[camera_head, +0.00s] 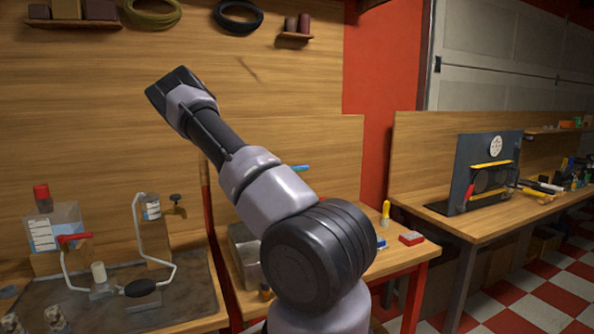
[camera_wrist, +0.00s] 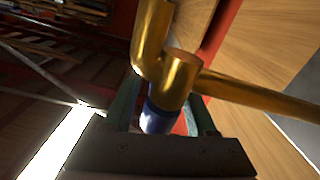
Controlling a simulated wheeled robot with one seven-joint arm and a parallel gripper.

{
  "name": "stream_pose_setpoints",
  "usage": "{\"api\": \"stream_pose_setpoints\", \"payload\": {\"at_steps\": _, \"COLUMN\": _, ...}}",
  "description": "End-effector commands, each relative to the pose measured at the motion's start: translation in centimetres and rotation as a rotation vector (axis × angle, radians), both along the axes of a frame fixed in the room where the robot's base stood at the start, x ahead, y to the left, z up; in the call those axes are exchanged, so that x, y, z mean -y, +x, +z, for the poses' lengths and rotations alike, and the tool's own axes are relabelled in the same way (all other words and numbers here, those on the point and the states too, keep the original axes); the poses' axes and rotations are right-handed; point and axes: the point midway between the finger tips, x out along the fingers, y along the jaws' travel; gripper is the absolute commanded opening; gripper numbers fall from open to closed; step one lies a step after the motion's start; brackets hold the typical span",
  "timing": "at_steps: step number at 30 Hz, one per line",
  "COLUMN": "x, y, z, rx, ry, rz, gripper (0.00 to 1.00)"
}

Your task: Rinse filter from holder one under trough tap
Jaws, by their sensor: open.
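In the wrist view my gripper (camera_wrist: 163,92) is open, its two green fingers apart. A brass pipe with a bend (camera_wrist: 178,75), perhaps the tap, crosses close in front of the fingers. A blue and white cylinder (camera_wrist: 158,117) shows between the fingers, partly behind the pipe; I cannot tell what it is or whether it touches them. In the head view my arm reaches up and left, and its fingertips do not show clearly. A metal trough (camera_head: 243,256) stands on the middle bench, partly hidden by my arm. I cannot pick out the filter or holder one.
The left bench holds a red-capped bottle (camera_head: 54,225), bent pale tubing (camera_head: 172,262) and a black oval part (camera_head: 140,288). A dark panel with a dial (camera_head: 495,147) stands on the right bench.

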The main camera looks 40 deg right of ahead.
Motion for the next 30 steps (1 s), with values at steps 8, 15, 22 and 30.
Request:
{"api": "stream_pose_setpoints", "payload": {"at_steps": 8, "x": 0.46, "y": -0.12, "z": 0.00, "rx": 0.000, "ry": 0.000, "rz": 0.000, "gripper": 0.57}}
{"api": "stream_pose_setpoints", "payload": {"at_steps": 15, "x": 0.44, "y": -0.11, "z": 0.01, "rx": 0.000, "ry": 0.000, "rz": 0.000, "gripper": 0.00}}
{"api": "stream_pose_setpoints", "payload": {"at_steps": 22, "x": 0.43, "y": -0.11, "z": 0.01, "rx": 0.000, "ry": 0.000, "rz": 0.000, "gripper": 0.00}}
{"api": "stream_pose_setpoints", "payload": {"at_steps": 30, "x": 0.41, "y": -0.10, "z": 0.01, "rx": 0.000, "ry": 0.000, "rz": 0.000, "gripper": 0.00}}
